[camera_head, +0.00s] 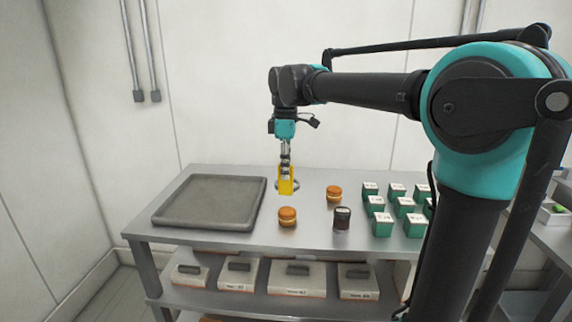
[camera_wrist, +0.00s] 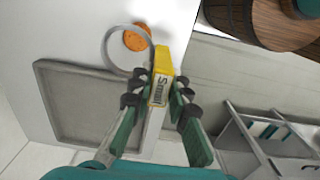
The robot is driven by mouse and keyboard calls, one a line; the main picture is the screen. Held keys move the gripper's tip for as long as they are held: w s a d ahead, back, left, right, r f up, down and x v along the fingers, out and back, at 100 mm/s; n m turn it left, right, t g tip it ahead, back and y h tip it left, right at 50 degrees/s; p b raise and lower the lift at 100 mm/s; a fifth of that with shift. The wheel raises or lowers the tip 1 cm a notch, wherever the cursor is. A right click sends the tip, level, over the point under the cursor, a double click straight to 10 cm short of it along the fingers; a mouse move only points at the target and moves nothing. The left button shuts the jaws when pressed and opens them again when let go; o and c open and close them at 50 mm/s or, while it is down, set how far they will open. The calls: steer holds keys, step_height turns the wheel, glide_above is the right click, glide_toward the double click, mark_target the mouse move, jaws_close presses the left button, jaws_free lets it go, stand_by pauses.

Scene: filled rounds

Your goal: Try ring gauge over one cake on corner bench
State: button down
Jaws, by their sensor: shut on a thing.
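My gripper (camera_head: 286,168) is shut on the yellow handle of the ring gauge (camera_head: 287,184), held above the corner bench (camera_head: 170,253). In the wrist view my gripper (camera_wrist: 161,92) grips that handle, and the thin grey hoop of the ring gauge (camera_wrist: 105,50) extends beyond it. One orange-brown cake (camera_head: 287,213) stands near the bench's front edge, and another cake (camera_head: 334,192) stands farther back to the right. In the wrist view one cake (camera_wrist: 137,37) shows partly inside the hoop's outline. I cannot tell the height gap between them.
A grey tray (camera_head: 160,216) lies on the bench to the left. A small dark item (camera_head: 342,217) and several green boxes (camera_head: 383,226) stand to the right. Labelled flat boxes (camera_head: 297,277) fill the lower shelf. Brown barrel-like objects (camera_wrist: 240,20) show in the wrist view.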

mark_target(286, 194)
steer(key=shift+f, duration=2.15)
